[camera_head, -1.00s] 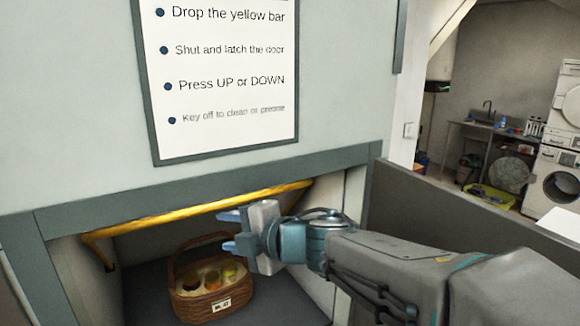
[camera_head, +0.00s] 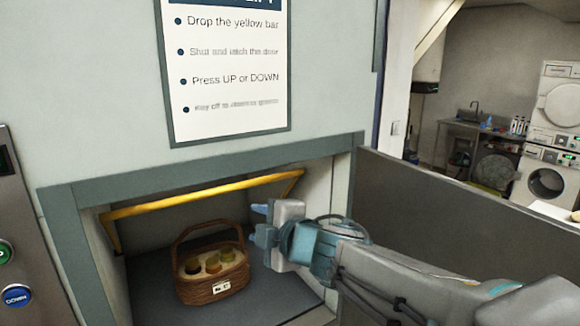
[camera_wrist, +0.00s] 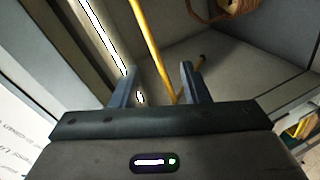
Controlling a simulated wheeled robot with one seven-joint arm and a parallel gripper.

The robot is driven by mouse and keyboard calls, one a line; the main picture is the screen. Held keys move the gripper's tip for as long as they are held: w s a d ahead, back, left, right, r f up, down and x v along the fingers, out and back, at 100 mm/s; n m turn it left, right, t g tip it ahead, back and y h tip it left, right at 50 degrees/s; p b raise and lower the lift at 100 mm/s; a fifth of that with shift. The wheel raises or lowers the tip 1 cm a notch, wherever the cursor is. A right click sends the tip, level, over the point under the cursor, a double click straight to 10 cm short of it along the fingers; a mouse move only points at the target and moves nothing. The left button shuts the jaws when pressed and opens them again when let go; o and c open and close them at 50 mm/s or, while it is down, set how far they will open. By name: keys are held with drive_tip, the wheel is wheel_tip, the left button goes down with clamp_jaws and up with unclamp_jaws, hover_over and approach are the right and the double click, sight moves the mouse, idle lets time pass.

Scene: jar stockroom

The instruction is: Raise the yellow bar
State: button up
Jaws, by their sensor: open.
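The yellow bar (camera_head: 195,197) runs across the upper part of the lift opening, below the sign. Its left end bends down along the side of the opening. My gripper (camera_head: 257,223) is open and empty, with its blue fingers pointing left, just below the bar's right part in the head view. In the wrist view, the bar (camera_wrist: 146,45) shows between the two fingers (camera_wrist: 158,78) and beyond them. I cannot tell how far the bar is from the fingers; no contact shows.
A wicker basket (camera_head: 210,290) with jars stands on the lift floor (camera_head: 262,300); its edge shows in the wrist view (camera_wrist: 226,12). The grey door (camera_head: 440,200) stands open at right. A sign (camera_head: 230,80) hangs above.

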drive_tip(key=s+d+f+m+h, duration=0.2)
drive_tip(key=d+f+m+h, duration=0.1)
drive_tip(key=d+m, duration=0.25)
drive_tip(key=s+d+f+m+g+h+b, duration=0.1)
drive_tip(key=d+f+m+h, duration=0.25)
drive_tip(key=d, duration=0.35)
drive_tip(key=s+d+f+m+h, duration=0.2)
drive_tip(key=d+m+h, duration=0.2)
drive_tip(key=d+m, duration=0.2)
drive_tip(key=s+d+f+m+g, duration=0.1)
drive_tip(key=s+f+m+g, duration=0.2)
drive_tip(key=s, duration=0.3)
drive_tip(key=s+f+m+g+y+b, duration=0.1)
drive_tip(key=s+f+m+g, duration=0.3)
drive_tip(key=s+f, duration=0.2)
drive_tip(key=shift+s+d, duration=0.4)
drive_tip(key=shift+s, duration=0.3)
drive_tip(key=shift+y, duration=0.25)
